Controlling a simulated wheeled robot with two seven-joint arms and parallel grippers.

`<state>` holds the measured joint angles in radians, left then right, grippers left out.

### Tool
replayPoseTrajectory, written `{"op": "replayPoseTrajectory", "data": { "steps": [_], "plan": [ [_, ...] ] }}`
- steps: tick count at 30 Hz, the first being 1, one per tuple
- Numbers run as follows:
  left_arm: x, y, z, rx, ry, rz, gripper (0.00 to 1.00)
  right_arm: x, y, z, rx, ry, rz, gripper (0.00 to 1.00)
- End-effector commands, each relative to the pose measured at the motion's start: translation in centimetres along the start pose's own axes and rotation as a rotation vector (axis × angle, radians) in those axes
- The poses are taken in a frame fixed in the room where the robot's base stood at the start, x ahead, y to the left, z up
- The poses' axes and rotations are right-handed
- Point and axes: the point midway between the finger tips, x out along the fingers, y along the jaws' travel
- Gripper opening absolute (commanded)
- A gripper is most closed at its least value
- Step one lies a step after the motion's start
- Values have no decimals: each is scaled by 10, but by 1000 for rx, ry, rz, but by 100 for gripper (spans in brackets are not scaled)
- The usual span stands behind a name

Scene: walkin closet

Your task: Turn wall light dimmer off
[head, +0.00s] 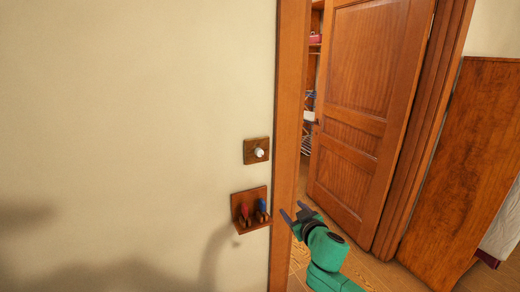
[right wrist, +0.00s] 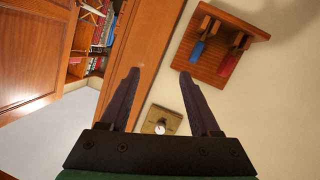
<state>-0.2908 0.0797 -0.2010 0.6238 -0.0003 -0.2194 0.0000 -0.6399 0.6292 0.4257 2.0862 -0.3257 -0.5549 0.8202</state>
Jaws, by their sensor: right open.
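The wall light dimmer (head: 257,151) is a square wooden-brown plate with a round white knob, fixed to the cream wall beside the door frame. In the right wrist view the dimmer plate (right wrist: 152,114) shows between the two dark fingers, its knob low near the gripper's body. My right gripper (head: 294,211) is open and empty, with its fingers (right wrist: 159,74) apart. In the head view it is below and to the right of the dimmer, in front of the door frame, not touching the knob. My left gripper is out of view.
A small wooden wall rack (head: 248,208) with hanging red and blue items is just below the dimmer, close to the right gripper. The door frame (head: 290,110) runs along the right. Beyond it are a brown door (head: 360,100) and shelves. The wall on the left is bare.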

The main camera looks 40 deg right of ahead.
Motion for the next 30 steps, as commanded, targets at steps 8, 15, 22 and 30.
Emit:
{"op": "replayPoseTrajectory", "data": {
  "steps": [8,15,22,30],
  "plan": [
    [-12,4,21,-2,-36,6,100,-55,-18,-145,43,268,-47,63],
    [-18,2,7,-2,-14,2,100,-8,-19,-160,38,270,-44,63],
    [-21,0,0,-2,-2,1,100,47,-21,-174,40,270,-44,63],
    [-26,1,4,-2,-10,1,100,78,-21,-180,45,266,-42,63]
  ]
}}
